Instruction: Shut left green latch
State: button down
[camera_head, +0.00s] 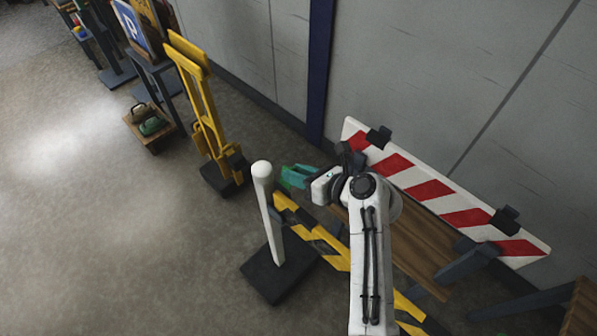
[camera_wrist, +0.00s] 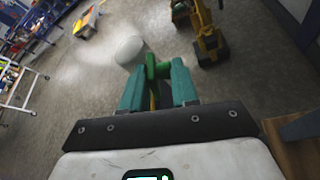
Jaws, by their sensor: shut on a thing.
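My gripper (camera_head: 297,177) reaches left to the top of a white post (camera_head: 268,203) on a dark square base. In the wrist view, my teal fingers (camera_wrist: 158,84) are shut on the green latch (camera_wrist: 158,67), which sits beside the rounded white post top (camera_wrist: 130,49). In the head view the latch is mostly hidden by the fingers. I cannot tell the latch's exact angle against the post. A yellow and black striped barrier (camera_head: 325,245) runs from the post toward the lower right, partly behind my arm.
A red and white striped board (camera_head: 435,192) stands by the grey wall on the right, with a wooden plank surface (camera_head: 415,245) before it. A yellow stand (camera_head: 205,120) stands behind the post. Open floor lies to the left.

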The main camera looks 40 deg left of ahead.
jog(key=shift+w+d+r+t+p, duration=0.2)
jog(key=shift+t+p, duration=0.2)
jog(key=shift+p, duration=0.3)
